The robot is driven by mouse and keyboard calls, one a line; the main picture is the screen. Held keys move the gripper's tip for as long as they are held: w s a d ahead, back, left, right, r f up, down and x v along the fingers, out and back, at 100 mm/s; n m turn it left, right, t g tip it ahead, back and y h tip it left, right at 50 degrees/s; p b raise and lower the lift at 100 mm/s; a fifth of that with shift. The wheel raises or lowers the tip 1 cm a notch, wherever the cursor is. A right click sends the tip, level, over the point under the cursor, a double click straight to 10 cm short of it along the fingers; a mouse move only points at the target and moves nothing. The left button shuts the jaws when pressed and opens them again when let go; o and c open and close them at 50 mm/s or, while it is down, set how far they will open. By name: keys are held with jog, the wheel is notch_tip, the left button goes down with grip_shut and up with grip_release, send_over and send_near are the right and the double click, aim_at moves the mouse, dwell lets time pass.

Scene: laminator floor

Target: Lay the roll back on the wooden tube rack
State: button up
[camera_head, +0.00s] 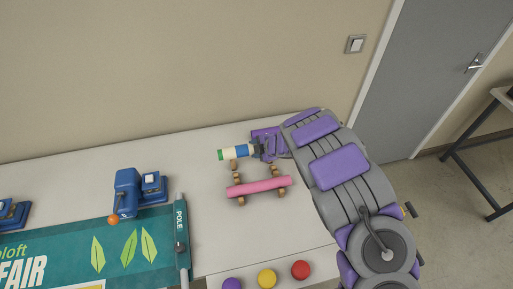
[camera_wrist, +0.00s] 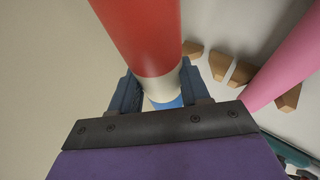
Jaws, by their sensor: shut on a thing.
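My gripper (camera_head: 262,149) is shut around a striped roll; in the wrist view the fingers (camera_wrist: 158,92) press on its white band. The roll (camera_head: 236,152) shows green, pale, blue and white bands in the head view; a long red part shows in the wrist view (camera_wrist: 148,35). The wooden tube rack (camera_head: 234,170) stands on the table, with small wooden rests that also show in the wrist view (camera_wrist: 242,73). The held roll is near its back rests; I cannot tell whether it touches them. A pink roll (camera_head: 259,187) lies across the front.
Blue devices (camera_head: 127,190) and a green banner (camera_head: 125,250) with a pole are at the left of the table. Purple, yellow and red balls (camera_head: 300,270) lie at the front. The wall is behind the table; a grey door (camera_head: 435,70) is at the right.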

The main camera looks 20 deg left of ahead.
notch_tip(320, 180, down, 7)
jog(key=b, duration=0.6)
jog(key=shift+d+f, duration=0.15)
jog(key=shift+f+b, duration=0.65)
jog(key=shift+f, duration=0.15)
jog(key=shift+s+d+f, duration=0.1)
jog(key=shift+d, duration=0.05)
jog(key=o, duration=1.2)
jog(key=shift+f, duration=0.1)
jog(key=shift+o, duration=0.2)
jog(key=p+v, duration=0.2)
jog(key=v, duration=1.5)
jog(key=shift+p, duration=0.35)
